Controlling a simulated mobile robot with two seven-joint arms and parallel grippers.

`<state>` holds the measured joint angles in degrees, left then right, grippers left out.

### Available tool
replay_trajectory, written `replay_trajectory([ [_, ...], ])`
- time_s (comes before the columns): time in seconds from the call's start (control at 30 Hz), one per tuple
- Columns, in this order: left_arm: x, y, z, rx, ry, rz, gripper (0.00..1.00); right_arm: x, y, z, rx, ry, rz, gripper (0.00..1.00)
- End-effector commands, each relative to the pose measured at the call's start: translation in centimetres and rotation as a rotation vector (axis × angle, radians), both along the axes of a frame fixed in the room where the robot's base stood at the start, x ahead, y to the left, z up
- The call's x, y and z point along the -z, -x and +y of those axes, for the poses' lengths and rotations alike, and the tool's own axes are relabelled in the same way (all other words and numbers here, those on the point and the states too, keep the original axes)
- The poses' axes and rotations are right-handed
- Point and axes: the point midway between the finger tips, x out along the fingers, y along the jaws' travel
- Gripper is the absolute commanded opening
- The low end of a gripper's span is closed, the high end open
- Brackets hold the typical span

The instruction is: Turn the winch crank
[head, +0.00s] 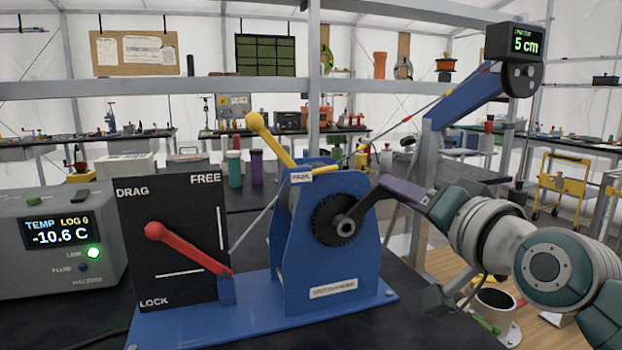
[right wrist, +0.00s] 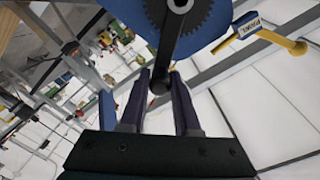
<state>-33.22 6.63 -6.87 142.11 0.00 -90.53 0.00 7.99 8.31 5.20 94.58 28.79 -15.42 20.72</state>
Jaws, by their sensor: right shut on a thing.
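The blue winch (head: 330,262) stands on a blue base plate on the dark bench. Its dark crank (head: 362,208) runs from the hub beside a toothed gear up and right to my right gripper (head: 386,186). The purple fingers are shut on the crank's handle end. In the right wrist view the crank arm (right wrist: 176,45) comes down from the gear, and its rounded end lies between the fingers of my right gripper (right wrist: 160,88). The handle grip is mostly hidden by the fingers in the head view. My left gripper is not in view.
A yellow pawl lever (head: 268,138) rises above the winch. A black DRAG panel (head: 180,285) with a red lever (head: 185,247) stands left of it, pointing between FREE and LOCK. A grey temperature box (head: 60,275) is far left.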

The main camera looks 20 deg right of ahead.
Motion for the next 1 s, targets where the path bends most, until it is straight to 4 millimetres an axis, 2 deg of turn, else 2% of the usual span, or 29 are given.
replay_trajectory([
  [0.5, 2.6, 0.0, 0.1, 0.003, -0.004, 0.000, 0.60, 4.3, -0.1, -1.9, 0.002, -0.486, 0.020, 0.00],
  [1.0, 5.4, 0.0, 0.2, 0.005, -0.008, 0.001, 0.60, 7.9, -0.1, -1.8, 0.000, -0.923, 0.035, 0.00],
])
